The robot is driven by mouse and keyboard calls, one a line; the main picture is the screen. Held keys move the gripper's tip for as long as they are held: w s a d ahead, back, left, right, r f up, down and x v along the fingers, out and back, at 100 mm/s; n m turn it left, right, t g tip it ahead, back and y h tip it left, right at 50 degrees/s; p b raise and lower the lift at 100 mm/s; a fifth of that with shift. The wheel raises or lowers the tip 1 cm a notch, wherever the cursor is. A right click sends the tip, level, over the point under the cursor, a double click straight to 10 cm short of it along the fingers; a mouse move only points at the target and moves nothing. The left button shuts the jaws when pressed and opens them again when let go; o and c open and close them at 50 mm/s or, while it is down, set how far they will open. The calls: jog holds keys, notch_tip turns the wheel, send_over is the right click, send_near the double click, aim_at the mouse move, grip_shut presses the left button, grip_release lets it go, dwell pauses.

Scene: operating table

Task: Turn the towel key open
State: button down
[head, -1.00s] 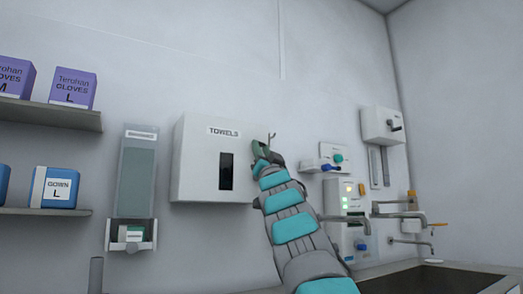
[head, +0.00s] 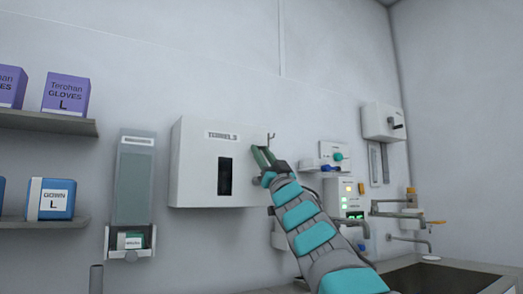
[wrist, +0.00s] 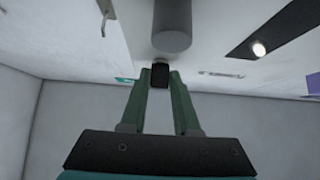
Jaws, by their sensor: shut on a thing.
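The white towel dispenser (head: 200,165), marked TOWELS and with a dark front slot, hangs on the wall left of my gripper (head: 262,155). My gripper is at the dispenser's right edge. In the wrist view my gripper (wrist: 160,80) has its two green fingers on either side of a small black piece, which looks like the towel key (wrist: 160,74). The fingers are shut on it. A grey cylinder (wrist: 172,25) stands just beyond the black piece. In the head view the key is hidden by my gripper, and its turn angle cannot be told.
A small hook (head: 271,138) sticks out by the dispenser's right edge. A control panel (head: 345,198), taps and a sink (head: 440,280) are at right.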

jog(key=c, duration=0.6)
grip_release()
jog(key=shift+c, duration=0.2)
jog(key=shift+f, duration=0.15)
jog(key=b+v, duration=0.2)
jog(key=v, duration=0.5)
jog(key=shift+s+f, duration=0.15)
jog(key=shift+f, duration=0.05)
jog(key=shift+d, duration=0.15)
